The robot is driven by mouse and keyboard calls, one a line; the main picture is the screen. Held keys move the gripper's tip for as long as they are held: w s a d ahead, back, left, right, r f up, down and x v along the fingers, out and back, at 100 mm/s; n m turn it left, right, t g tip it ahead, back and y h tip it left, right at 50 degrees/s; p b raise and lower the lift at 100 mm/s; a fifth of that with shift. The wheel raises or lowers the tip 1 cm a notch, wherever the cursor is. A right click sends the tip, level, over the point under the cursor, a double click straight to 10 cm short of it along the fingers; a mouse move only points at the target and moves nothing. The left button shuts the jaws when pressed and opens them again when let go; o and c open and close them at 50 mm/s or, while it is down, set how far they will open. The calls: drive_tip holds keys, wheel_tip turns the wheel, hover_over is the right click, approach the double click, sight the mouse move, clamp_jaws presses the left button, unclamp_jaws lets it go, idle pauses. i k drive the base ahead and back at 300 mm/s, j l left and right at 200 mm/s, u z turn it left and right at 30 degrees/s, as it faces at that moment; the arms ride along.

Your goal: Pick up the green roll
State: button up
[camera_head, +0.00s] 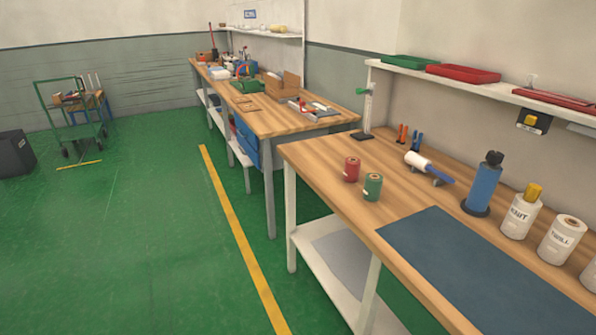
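The green roll (372,187) stands upright on the near wooden workbench (330,170), close to its front edge. A pale label shows on its side. A red roll (351,169) of similar size stands just behind it to the left, with a small gap between them. My gripper is not in view.
A dark blue mat (480,275) lies on the bench's right part. Behind are a white roll on a holder (418,162), a blue bottle (484,183) and white containers (520,215). A second bench (290,120) stands farther back. The green floor (130,230) at left is largely clear.

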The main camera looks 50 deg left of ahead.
sight(374, 181)
drive_tip(key=u, duration=1.15)
